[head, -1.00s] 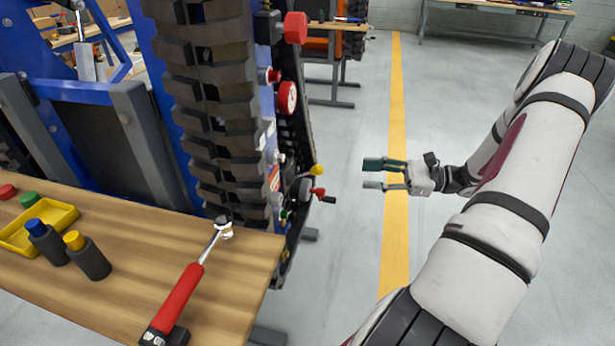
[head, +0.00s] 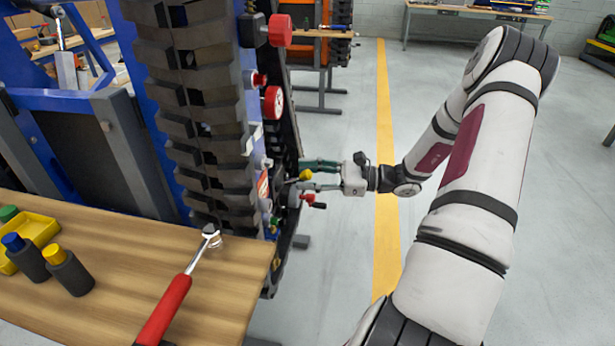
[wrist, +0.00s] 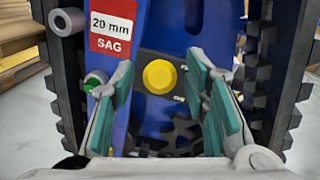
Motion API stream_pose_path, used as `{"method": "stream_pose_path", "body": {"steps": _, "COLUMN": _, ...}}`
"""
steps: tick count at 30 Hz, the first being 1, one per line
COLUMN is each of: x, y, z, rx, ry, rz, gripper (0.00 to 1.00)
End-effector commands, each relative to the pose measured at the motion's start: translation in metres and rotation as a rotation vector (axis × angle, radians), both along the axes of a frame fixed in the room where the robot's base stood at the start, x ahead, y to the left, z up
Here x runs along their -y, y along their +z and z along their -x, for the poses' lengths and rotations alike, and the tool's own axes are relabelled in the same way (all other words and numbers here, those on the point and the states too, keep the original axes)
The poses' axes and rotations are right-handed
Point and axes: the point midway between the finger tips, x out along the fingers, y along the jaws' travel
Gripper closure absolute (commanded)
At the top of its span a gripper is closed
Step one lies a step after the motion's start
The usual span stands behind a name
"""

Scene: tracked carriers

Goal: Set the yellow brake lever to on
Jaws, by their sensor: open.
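The yellow brake lever shows in the head view as a round yellow knob (head: 306,174) on the side of the tracked carrier (head: 205,110). In the wrist view the yellow knob (wrist: 160,76) faces me, in front of a dark plate on the blue body. My gripper (head: 316,176) is open at the carrier's side, with its green-padded fingers reaching toward the knob. In the wrist view the fingers (wrist: 160,95) stand to the left and right of the knob, apart from it. The lever's shaft and any on/off marking are hidden.
A small red handle (head: 310,198) sits just below the gripper. A wooden bench (head: 130,270) with a torque wrench (head: 172,300) stands nearby.

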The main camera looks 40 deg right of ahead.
Motion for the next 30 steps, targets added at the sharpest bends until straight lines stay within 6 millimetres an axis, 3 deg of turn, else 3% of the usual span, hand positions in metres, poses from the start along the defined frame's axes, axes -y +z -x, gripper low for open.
{"method": "stream_pose_path", "body": {"steps": 9, "x": -0.0020, "y": 0.0003, "z": -0.0021, "rx": 0.001, "ry": 0.000, "rz": 0.001, "gripper": 0.58}}
{"method": "stream_pose_path", "body": {"steps": 15, "x": -0.0020, "y": 0.0002, "z": -0.0020, "rx": 0.001, "ry": 0.000, "rz": 0.001, "gripper": 1.00}}
{"method": "stream_pose_path", "body": {"steps": 30, "x": -0.0002, "y": -0.0076, "z": -0.0002, "rx": 0.054, "ry": -0.001, "rz": -0.045, "gripper": 1.00}}
